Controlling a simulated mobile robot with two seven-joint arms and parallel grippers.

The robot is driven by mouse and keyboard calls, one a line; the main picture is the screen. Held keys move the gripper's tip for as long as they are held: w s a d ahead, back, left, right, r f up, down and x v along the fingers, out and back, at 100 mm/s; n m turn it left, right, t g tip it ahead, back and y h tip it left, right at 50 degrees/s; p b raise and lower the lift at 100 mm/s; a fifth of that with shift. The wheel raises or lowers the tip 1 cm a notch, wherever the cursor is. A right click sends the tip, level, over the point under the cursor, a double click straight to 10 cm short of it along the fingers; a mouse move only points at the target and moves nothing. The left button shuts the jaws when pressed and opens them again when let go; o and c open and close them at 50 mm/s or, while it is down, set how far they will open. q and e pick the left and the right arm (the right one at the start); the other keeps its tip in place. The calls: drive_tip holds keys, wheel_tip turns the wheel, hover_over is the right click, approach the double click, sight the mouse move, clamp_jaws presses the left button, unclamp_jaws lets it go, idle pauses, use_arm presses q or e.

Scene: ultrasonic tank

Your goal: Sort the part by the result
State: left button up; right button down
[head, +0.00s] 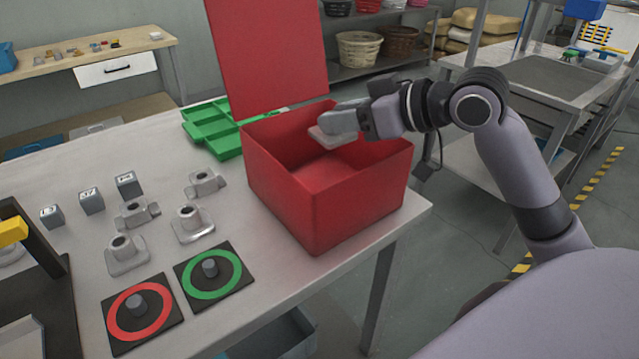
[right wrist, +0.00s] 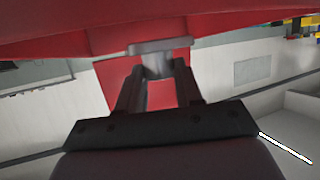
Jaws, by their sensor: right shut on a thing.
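My right gripper (head: 335,122) is above the open red box (head: 330,212), near its back wall. It is shut on a grey metal part (head: 328,136), which hangs inside or just above the box opening. In the right wrist view the part (right wrist: 155,62) sits between the two fingers (right wrist: 157,85), with the red wall close by. Several similar metal parts (head: 192,222) stand or lie on the table. A black mat with a red ring (head: 114,318) and one with a green ring (head: 196,291) lie at the front, each with a grey peg. My left gripper is out of view.
The red box's lid (head: 265,55) stands upright at its back. Small numbered grey blocks (head: 91,202) stand on the left of the table (head: 270,295). A black fixture with a yellow part (head: 12,231) is at the left edge.

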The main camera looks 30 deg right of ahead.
drive_tip(key=shift+f, duration=0.2)
drive_tip(key=shift+r, duration=0.1)
drive_tip(key=c, duration=0.7)
unclamp_jaws()
drive_tip(key=shift+o, duration=0.2)
drive_tip(key=b+v, duration=0.1)
drive_tip(key=v, duration=0.6)
drive_tip(key=shift+s+d, duration=0.1)
drive_tip(key=shift+s, duration=0.1)
